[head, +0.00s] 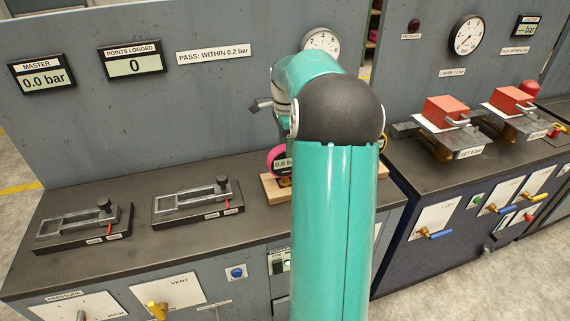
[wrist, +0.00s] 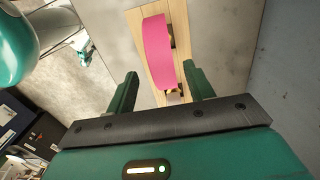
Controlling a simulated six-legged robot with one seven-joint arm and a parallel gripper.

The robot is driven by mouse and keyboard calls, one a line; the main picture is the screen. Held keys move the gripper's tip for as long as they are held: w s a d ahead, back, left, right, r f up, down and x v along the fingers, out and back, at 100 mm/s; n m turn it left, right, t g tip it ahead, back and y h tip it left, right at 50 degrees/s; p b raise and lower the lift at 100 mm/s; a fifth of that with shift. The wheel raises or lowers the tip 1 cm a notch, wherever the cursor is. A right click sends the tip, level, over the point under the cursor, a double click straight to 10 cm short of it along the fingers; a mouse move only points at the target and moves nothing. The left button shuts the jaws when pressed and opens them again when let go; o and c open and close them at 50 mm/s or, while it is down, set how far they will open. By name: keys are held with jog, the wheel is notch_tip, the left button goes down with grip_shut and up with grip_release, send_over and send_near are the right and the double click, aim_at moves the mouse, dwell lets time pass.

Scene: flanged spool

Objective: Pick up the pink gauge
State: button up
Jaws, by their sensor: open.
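The pink gauge (head: 277,161) sits on a light wooden stand (head: 274,194) on the bench, and my arm hides much of both in the head view. The wrist view shows the gauge (wrist: 158,48) edge-on as a pink band over the wooden stand (wrist: 136,22). My gripper (wrist: 160,88) is open, with one dark green finger to the left of the gauge and one to the right near its lower end. The gap between the fingers faces the gauge. I cannot tell whether either finger touches it. In the head view my gripper is mostly hidden behind my arm.
Two slotted metal fixtures, a left one (head: 85,224) and a right one (head: 196,200), lie on the bench left of the stand. A grey panel (head: 230,95) rises behind. Red blocks (head: 446,110) sit on weights on the right bench. The bench front left has free room.

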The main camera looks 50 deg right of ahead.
aim_at(285, 168)
jog(key=shift+w+f, duration=0.2)
jog(key=shift+f, duration=2.8)
grip_shut()
jog(key=shift+r, duration=0.1)
